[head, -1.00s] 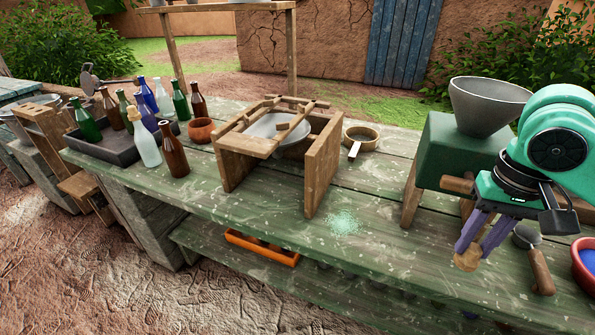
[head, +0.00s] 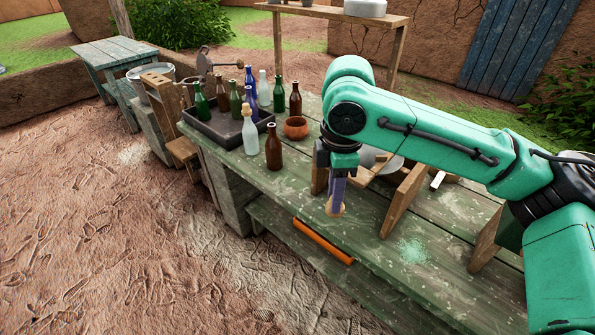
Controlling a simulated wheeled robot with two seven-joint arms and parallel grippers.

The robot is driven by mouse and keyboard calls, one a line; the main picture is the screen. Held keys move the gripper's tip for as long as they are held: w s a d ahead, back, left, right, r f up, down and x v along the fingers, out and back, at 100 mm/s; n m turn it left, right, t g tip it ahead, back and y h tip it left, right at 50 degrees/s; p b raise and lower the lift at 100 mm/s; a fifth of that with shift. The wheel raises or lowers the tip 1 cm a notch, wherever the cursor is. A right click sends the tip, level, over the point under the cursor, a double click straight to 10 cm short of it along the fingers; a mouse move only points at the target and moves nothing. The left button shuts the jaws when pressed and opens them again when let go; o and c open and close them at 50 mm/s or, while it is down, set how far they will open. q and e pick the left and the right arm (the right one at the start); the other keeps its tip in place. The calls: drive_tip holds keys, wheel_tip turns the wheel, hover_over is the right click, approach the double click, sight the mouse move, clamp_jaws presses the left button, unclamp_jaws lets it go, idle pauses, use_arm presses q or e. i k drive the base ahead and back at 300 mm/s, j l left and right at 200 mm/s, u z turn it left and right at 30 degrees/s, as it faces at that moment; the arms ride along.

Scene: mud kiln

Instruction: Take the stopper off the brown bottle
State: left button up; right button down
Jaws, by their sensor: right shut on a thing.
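A brown bottle (head: 273,148) stands upright on the green table in front of the dark tray; no stopper shows in its mouth. Other brown bottles stand in or by the tray: one at its left (head: 222,95) and one at its right rear (head: 295,98). My left gripper is out of view.
The dark tray (head: 213,136) holds several green, blue and brown bottles. A clay bowl (head: 296,127) stands between the bottles and my right arm. A wooden frame with a pan (head: 395,165) is partly hidden behind my arm. An orange object (head: 322,241) lies on the lower shelf.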

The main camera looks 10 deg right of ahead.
sight(273, 145)
drive_tip(key=i, duration=1)
